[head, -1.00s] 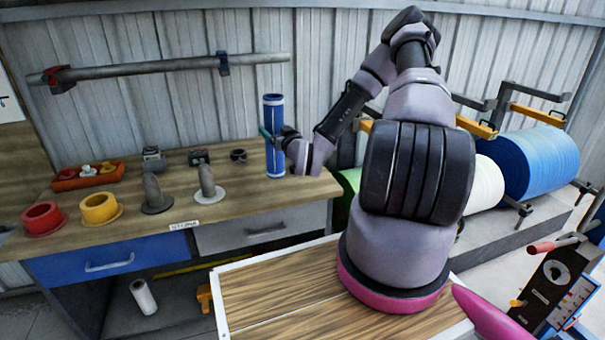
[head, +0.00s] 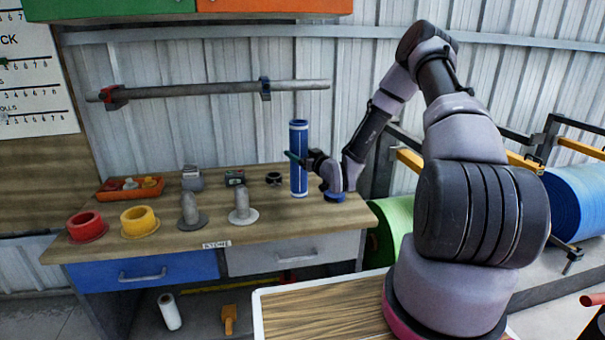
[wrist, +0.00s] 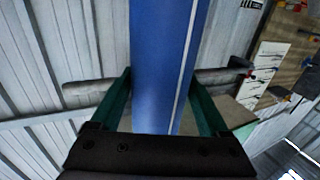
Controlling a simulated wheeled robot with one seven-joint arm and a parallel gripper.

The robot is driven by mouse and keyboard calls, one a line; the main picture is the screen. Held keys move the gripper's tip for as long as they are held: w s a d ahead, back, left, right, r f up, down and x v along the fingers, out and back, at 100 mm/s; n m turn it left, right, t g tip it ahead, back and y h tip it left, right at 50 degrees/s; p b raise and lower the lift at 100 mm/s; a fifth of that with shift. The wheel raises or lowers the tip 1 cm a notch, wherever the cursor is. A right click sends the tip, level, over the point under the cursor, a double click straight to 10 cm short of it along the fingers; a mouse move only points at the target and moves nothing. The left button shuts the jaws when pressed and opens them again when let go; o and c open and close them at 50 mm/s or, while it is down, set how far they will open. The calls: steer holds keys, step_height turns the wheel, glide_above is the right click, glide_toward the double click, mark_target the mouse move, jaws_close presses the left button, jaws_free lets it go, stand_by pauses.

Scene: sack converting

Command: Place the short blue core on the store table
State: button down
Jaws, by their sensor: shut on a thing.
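The blue core (head: 299,150) is an upright blue tube over the right part of the wooden store table (head: 290,222). My gripper (head: 297,160) is shut on its middle from the right. In the wrist view the core (wrist: 160,70) stands between the two green fingers, with a pale stripe along its side. I cannot tell whether its lower end touches the tabletop. The table has a white label (head: 216,244) on its front edge.
A red flanged ring (head: 87,226), a yellow one (head: 139,221) and two grey posts (head: 190,212) stand to the left. A blue disc-like piece (head: 334,197) is partly hidden near my wrist. A black ring (head: 273,178) is behind. The tabletop in front of the core is clear.

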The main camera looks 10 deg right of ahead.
steer(key=shift+f, duration=2.5)
